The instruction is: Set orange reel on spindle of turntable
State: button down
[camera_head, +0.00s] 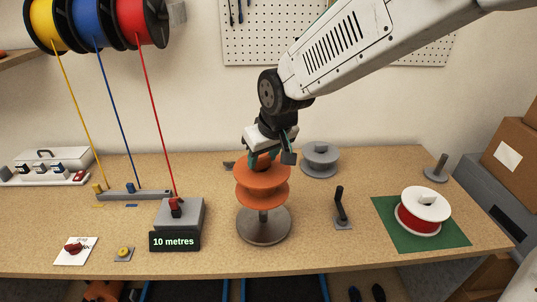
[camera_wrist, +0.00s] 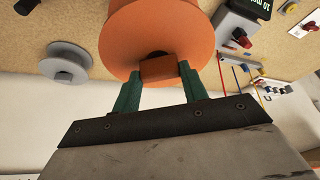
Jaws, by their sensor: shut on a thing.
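The orange reel (camera_head: 262,190) is above the round grey turntable (camera_head: 264,231), lined up with its spindle (camera_head: 263,214) in the head view. A short length of spindle shows between the reel's lower flange and the turntable disc. How far the spindle reaches inside the reel is hidden. My gripper (camera_head: 270,155) comes down from above and is shut on the reel's top hub. In the wrist view the green fingers (camera_wrist: 158,85) pinch an orange block on the reel (camera_wrist: 158,40).
A grey reel (camera_head: 320,160) stands behind to the right. A black upright handle (camera_head: 341,208) is right of the turntable. A white-and-red reel (camera_head: 424,210) lies on a green mat (camera_head: 440,241). A grey box (camera_head: 180,217) with a "10 metres" display stands left. Taut wires run down at far left.

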aim_at(271, 177)
jog(key=shift+f, duration=0.1)
jog(key=shift+f, duration=2.8)
jog(key=shift+f, duration=3)
jog(key=c, duration=0.7)
grip_release()
jog(key=shift+s, duration=0.1)
jog(key=shift+v, duration=3.85)
jog(key=shift+d, duration=0.15)
